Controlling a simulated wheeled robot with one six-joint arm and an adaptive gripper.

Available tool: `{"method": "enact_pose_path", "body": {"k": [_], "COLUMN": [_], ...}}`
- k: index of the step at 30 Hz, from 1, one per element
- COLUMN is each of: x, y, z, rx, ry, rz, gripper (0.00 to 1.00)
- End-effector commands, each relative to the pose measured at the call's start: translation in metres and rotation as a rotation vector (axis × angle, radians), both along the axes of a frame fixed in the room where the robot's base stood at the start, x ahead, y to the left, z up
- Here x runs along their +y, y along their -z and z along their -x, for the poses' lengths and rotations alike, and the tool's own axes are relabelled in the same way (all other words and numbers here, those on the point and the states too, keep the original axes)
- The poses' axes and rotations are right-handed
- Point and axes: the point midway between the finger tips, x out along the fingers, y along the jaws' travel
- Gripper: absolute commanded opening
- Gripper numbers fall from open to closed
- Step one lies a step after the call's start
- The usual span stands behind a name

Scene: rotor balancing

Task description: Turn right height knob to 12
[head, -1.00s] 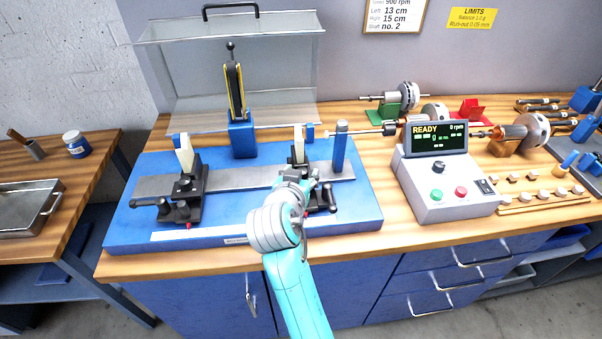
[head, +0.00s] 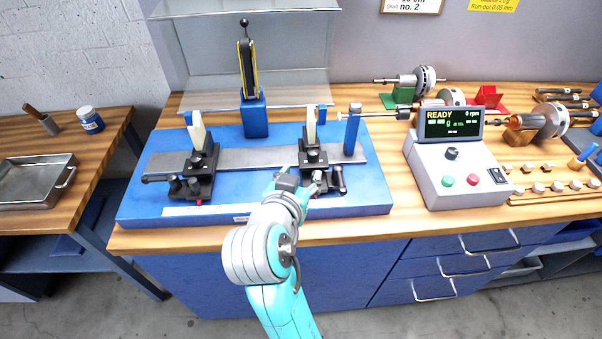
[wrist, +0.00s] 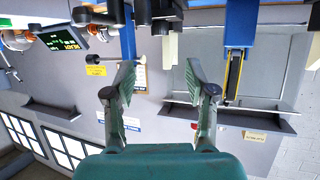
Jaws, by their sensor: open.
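The right support (head: 313,158) is a black block with a pale upright, standing on the grey rail of the blue balancing bed (head: 130,208). Dark knobs show low on its front and right side. Which one is the height knob, and its reading, I cannot tell. My gripper (head: 300,182) is just in front of this support, covering part of its lower front. In the wrist view my gripper (wrist: 158,68) is open, with nothing between its fingers. Dark parts show at the top edge there, cut off. I cannot tell whether the gripper touches a knob.
The left support (head: 198,160) stands on the same rail. A blue post (head: 352,132) rises right of the right support. The control box (head: 455,185) reads READY, 0 rpm. A blue belt stand (head: 255,115) and a clear guard (head: 295,65) are behind.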

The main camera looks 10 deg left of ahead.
Motion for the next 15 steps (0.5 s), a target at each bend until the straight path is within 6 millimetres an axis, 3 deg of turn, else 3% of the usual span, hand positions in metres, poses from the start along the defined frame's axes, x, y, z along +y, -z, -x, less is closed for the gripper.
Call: {"method": "enact_pose_path", "body": {"k": [8, 15], "x": [-0.008, -0.035], "y": [0.005, 0.018], "z": [-0.008, -0.030], "rx": [0.023, 0.078], "ry": [-0.044, -0.284], "rz": [0.006, 0.017], "gripper": [0.56, 0.56]}}
